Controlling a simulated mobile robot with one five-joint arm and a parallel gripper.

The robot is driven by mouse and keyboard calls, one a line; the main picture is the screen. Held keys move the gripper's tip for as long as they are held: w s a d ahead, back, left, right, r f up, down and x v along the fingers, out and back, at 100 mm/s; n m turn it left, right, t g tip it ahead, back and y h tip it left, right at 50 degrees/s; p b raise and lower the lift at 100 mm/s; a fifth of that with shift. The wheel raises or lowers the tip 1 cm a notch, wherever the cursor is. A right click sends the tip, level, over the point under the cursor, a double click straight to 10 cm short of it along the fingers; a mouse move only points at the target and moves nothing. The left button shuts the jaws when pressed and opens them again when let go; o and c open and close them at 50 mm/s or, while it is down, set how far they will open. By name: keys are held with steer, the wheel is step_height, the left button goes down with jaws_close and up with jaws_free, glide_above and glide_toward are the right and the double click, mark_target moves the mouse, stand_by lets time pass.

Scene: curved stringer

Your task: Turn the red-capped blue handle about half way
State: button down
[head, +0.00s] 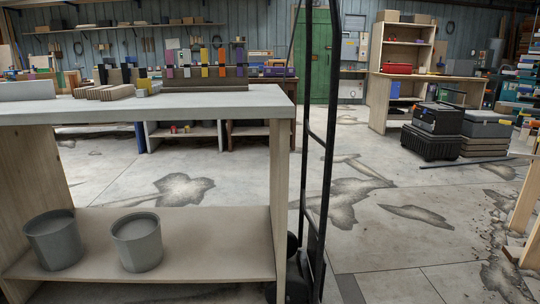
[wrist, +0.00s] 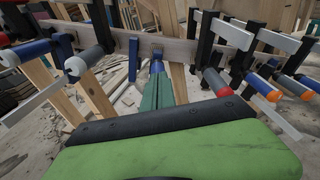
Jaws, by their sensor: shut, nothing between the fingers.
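I cannot make out the red-capped handle in the head view, and my gripper does not show there.
In the wrist view, an orange-capped blue handle (wrist: 263,86) and other clamps crowd the right. A white-ended blue handle (wrist: 76,66) is at the left. A pale curved strip (wrist: 178,50) runs behind. In the head view, a workbench (head: 150,108) stands left; open floor lies right.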

steer(key=shift+s+f, duration=0.1)
steer(key=shift+s, duration=0.15)
stand_by(0.3)
steer(key=shift+w+a+b, duration=0.5)
steer(key=shift+w+a, duration=0.55)
steer(key=shift+a, duration=2.45)
steer(key=d+p, duration=0.1)
steer(key=d, duration=0.6)
